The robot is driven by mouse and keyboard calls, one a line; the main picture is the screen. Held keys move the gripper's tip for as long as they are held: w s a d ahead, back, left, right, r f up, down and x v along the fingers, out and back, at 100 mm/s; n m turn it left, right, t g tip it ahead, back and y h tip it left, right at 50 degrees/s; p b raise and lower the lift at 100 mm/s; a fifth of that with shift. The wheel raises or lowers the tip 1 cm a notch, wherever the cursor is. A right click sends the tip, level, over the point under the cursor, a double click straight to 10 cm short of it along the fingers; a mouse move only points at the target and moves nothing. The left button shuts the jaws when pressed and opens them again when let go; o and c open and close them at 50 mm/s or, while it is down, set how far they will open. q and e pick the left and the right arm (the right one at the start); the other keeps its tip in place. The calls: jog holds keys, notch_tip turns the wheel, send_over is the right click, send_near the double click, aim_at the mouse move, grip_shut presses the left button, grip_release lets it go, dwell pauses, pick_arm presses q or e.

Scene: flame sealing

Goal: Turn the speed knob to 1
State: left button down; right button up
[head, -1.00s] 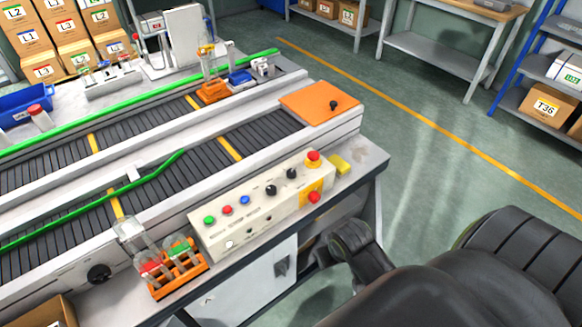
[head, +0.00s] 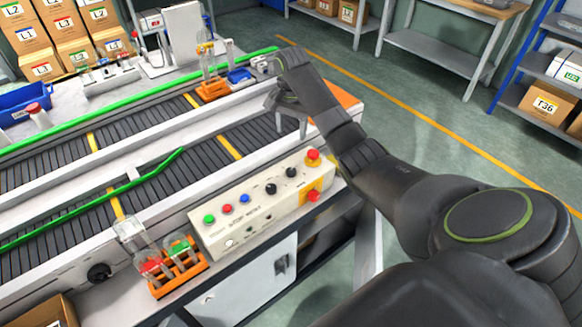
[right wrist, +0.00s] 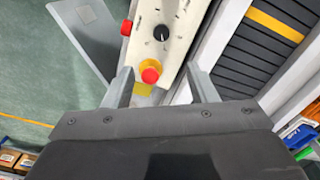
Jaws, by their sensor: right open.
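The cream control panel (head: 236,216) sits on the front edge of the conveyor bench. It carries two black knobs, a left one (head: 271,188) and a right one (head: 291,172); their labels are too small to read. One black knob (right wrist: 162,33) with marks around it shows in the right wrist view, beyond the fingertips. My right gripper (head: 287,122) is open and empty, pointing down above the conveyor's right end, behind the panel. In the right wrist view its two fingers (right wrist: 161,72) stand apart, with a red mushroom button (right wrist: 150,73) seen between them. My left gripper is out of view.
Green (head: 209,219), red and blue buttons line the panel's left part. Another red button (head: 313,197) is on its right end. An orange rack (head: 178,268) with glassware stands left of the panel. An orange plate (head: 345,98) lies partly behind my right arm.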

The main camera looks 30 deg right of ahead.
aim_at(291, 170)
jog(key=f, duration=0.7)
jog(key=f+p, duration=0.1)
jog(key=f, duration=0.7)
jog(key=shift+w, duration=0.2)
jog(key=shift+f, duration=0.8)
jog(key=shift+c, duration=0.3)
jog(key=c, duration=0.9)
